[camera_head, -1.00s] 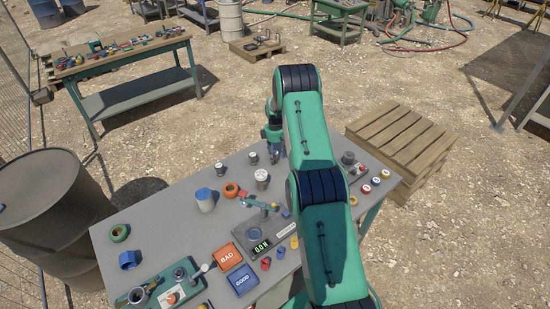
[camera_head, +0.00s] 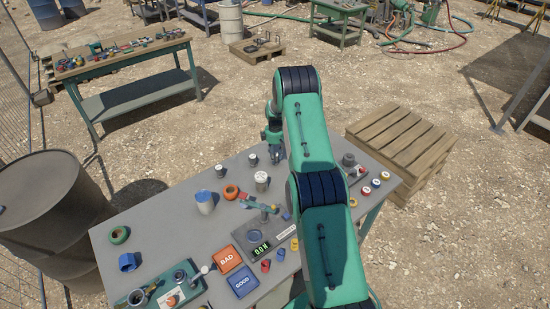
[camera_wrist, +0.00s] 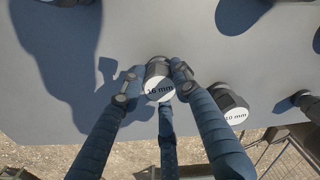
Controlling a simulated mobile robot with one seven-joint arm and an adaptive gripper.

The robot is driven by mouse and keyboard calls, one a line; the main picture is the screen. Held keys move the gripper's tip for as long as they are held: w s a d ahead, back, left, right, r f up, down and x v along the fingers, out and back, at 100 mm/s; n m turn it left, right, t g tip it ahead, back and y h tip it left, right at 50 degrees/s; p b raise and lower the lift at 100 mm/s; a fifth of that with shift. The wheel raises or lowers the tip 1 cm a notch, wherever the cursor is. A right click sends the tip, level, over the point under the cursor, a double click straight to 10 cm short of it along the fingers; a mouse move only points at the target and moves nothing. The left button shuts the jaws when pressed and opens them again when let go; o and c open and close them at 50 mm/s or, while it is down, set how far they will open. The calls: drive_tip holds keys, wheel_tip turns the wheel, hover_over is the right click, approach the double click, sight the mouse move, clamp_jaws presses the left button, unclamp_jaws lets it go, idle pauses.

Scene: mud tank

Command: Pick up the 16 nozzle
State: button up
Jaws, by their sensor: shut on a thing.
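The 16 nozzle (camera_wrist: 159,88) is a small dark cylinder with a white face marked "16 mm". In the wrist view it sits between the fingertips of my gripper (camera_wrist: 155,82), which is shut on it. Whether it touches the grey table (camera_wrist: 195,45) I cannot tell. In the head view my gripper (camera_head: 273,142) is at the far edge of the table (camera_head: 165,215), partly hidden by my arm, and the nozzle cannot be made out there. A nozzle marked "10 mm" (camera_wrist: 232,110) stands to the right in the wrist view.
Other small nozzles (camera_head: 253,159) stand near the far edge. A blue-and-white cup (camera_head: 204,202), an orange ring (camera_head: 231,191), a scale (camera_head: 258,246), a red BAD pad (camera_head: 227,259) and a blue GOOD pad (camera_head: 242,281) are on the table. A wooden pallet stack (camera_head: 400,140) stands beyond.

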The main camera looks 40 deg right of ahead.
drive_tip(key=shift+r, duration=0.1)
drive_tip(key=shift+r, duration=1.15)
drive_tip(key=shift+r+b, duration=0.35)
drive_tip(key=shift+r, duration=0.2)
drive_tip(key=s+a, duration=0.3)
drive_tip(key=s, duration=0.4)
drive_tip(key=s+a+r+b, duration=0.1)
drive_tip(key=s+a, duration=0.3)
drive_tip(key=s, duration=0.3)
drive_tip(key=shift+a+r, duration=0.15)
drive_tip(key=shift+a, duration=0.15)
